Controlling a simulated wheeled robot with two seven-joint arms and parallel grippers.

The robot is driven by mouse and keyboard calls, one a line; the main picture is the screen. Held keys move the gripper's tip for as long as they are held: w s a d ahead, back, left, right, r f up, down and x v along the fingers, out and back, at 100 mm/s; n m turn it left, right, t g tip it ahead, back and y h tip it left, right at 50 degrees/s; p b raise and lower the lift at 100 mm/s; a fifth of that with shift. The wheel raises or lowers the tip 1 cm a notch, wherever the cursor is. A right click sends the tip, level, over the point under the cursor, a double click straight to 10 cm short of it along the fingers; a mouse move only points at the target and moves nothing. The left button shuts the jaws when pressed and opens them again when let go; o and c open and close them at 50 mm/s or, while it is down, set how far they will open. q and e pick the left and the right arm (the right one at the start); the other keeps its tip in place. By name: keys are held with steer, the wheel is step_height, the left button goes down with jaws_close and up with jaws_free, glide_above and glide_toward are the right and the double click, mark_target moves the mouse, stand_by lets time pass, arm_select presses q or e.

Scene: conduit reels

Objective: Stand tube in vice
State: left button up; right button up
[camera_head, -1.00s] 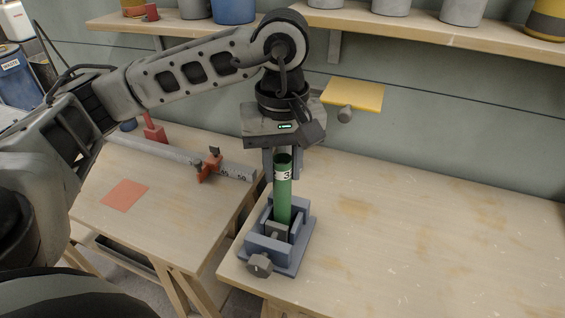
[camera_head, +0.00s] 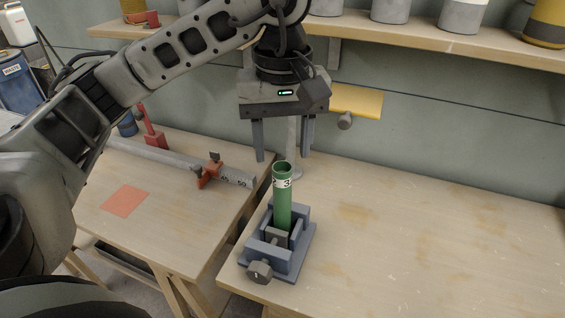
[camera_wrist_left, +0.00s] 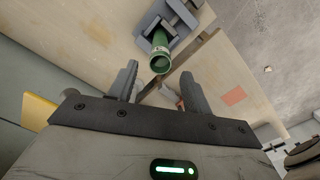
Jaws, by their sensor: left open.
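A green tube (camera_head: 283,205) with a white band marked 3 stands upright in the blue-grey vice (camera_head: 297,261) at the left end of the right-hand bench. Its lower end is between the vice jaws; its top is open. The tube (camera_wrist_left: 160,56) and vice (camera_wrist_left: 186,12) also show in the left wrist view. My left gripper (camera_head: 283,157) is open and empty, above and behind the tube, apart from it. Its two fingers (camera_wrist_left: 160,85) stand wide in the left wrist view. My right gripper is not in view.
A left-hand bench holds a grey measuring bar (camera_head: 160,158) with a red stop (camera_head: 208,171) and an orange square (camera_head: 124,200). A yellow plate (camera_head: 356,101) is on the wall. A shelf (camera_head: 420,30) holds several pots. The right bench top (camera_head: 420,240) is clear.

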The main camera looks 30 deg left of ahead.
arm_select(q)
step_height(320, 180, up, 6)
steer(key=p, duration=0.1)
steer(key=shift+r+p, duration=0.2)
steer(key=shift+p, duration=0.2)
steer(key=shift+s+f, duration=0.1)
